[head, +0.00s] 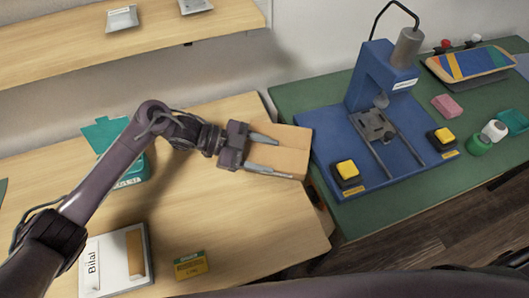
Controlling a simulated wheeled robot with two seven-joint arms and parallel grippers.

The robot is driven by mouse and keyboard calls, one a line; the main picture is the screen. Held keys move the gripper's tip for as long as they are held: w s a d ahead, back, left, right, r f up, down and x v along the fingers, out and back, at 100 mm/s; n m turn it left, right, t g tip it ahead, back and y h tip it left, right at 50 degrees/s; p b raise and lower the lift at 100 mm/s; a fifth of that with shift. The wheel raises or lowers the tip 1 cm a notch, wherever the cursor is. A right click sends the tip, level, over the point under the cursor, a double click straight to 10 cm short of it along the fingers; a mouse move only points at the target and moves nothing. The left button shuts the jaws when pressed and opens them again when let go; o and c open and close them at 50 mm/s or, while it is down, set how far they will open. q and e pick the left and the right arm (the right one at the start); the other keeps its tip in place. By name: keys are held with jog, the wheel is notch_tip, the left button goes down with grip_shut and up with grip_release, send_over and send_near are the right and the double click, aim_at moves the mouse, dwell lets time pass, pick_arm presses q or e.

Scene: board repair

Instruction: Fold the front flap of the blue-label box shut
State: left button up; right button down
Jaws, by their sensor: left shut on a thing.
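My left gripper (264,154) reaches in from the left and is shut on a tan, cardboard-coloured box (290,152), with one finger along each side. The box is at the right end of the wooden table, beside the green mat. No blue label or open flap shows on its visible faces. A teal box (133,178) with a raised flap (104,131) and a pale label stands behind my left arm, which partly hides it. I cannot tell which one is the blue-label box. My right gripper is not in view.
A blue press (372,85) with yellow buttons stands on the green-topped bench (300,95) at right. A white "Bilal" box (106,265) and a small green-yellow box (191,265) lie at the wooden table's (235,235) front. A wooden shelf (60,50) hangs above.

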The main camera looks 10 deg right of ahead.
aim_at(268, 161)
pick_arm(q)
jog(key=shift+s+a+f, duration=0.2)
jog(key=shift+s+f, duration=0.05)
jog(key=shift+f, duration=0.25)
jog(key=shift+s+a+f, duration=0.15)
jog(key=shift+s+f, duration=0.05)
jog(key=shift+f, duration=0.3)
jog(key=o, duration=1)
jog(key=shift+s+a+r, duration=0.15)
jog(key=shift+r, duration=0.2)
jog(key=shift+w+a+r+p, duration=0.2)
jog(key=shift+w+a+r, duration=0.15)
jog(key=shift+a, duration=0.25)
jog(key=shift+w+a+r+p, duration=0.15)
jog(key=shift+w+a+r, duration=0.15)
jog(key=shift+a, duration=0.25)
jog(key=shift+v, duration=2.95)
